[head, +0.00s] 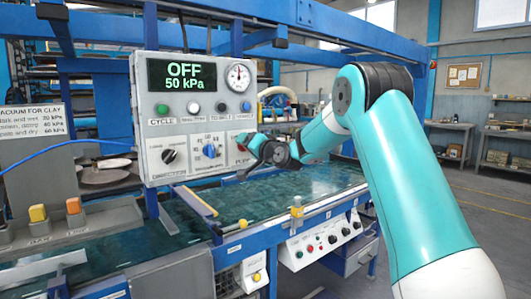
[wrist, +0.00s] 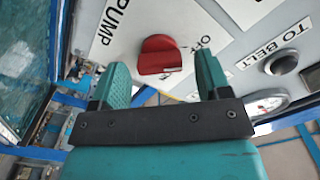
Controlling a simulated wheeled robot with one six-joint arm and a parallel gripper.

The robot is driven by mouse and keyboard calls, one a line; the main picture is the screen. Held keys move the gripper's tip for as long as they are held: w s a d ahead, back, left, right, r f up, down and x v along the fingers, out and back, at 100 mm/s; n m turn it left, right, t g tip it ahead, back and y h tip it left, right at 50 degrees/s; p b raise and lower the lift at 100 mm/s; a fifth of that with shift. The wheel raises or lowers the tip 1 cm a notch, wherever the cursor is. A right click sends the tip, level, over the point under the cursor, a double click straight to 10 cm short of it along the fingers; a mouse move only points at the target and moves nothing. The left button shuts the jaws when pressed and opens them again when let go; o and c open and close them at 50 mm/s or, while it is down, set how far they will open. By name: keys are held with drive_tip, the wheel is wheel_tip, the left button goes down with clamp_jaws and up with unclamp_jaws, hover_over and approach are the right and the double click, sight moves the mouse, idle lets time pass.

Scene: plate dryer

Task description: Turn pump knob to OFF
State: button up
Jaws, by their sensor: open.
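The pump knob (wrist: 160,55) is red, on the pale panel by the word PUMP in the wrist view. My gripper (wrist: 162,78) is open. Its two teal fingers reach toward the panel on either side of the knob, which shows just beyond the tips; contact is not clear. In the head view my gripper (head: 244,158) is at the lower right of the control box (head: 185,181) and hides the knob. The display (head: 182,76) reads OFF, 50 kPa.
The box also carries a gauge (head: 238,76), a row of buttons, a black knob (head: 171,156) and a blue knob (head: 209,150). In the wrist view, a TO BELT button (wrist: 281,63) is right of the fingers. Below are a wet table (head: 270,205) and blue frame bars.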

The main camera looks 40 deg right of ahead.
drive_tip(key=s+b, duration=0.4)
drive_tip(key=s, duration=1.2)
drive_tip(key=shift+s+d, duration=0.2)
drive_tip(key=shift+d, duration=0.05)
drive_tip(key=s+a+f+n+g+y+p, duration=0.2)
drive_tip(key=s+a+n+g+y, duration=0.15)
drive_tip(key=a, duration=0.65)
drive_tip(key=s+a+f+n+g+y+p, duration=0.15)
drive_tip(key=a+n+g, duration=0.25)
drive_tip(key=a, duration=0.7)
drive_tip(key=s+a+f+n+g+p, duration=0.1)
drive_tip(key=s+a+n+g, duration=0.1)
drive_tip(key=s, duration=0.6)
drive_tip(key=s+a+f+n+g+h+p, duration=0.1)
drive_tip(key=s+a+f+n+g, duration=0.1)
drive_tip(key=s, duration=0.6)
drive_tip(key=s+a+f+n+g+p, duration=0.1)
drive_tip(key=s+a+n+g, duration=0.3)
drive_tip(key=s, duration=0.4)
drive_tip(key=shift+s+a+f+g+p, duration=0.15)
drive_tip(key=shift+s+a+g+p, duration=0.3)
drive_tip(key=shift+g, duration=0.8)
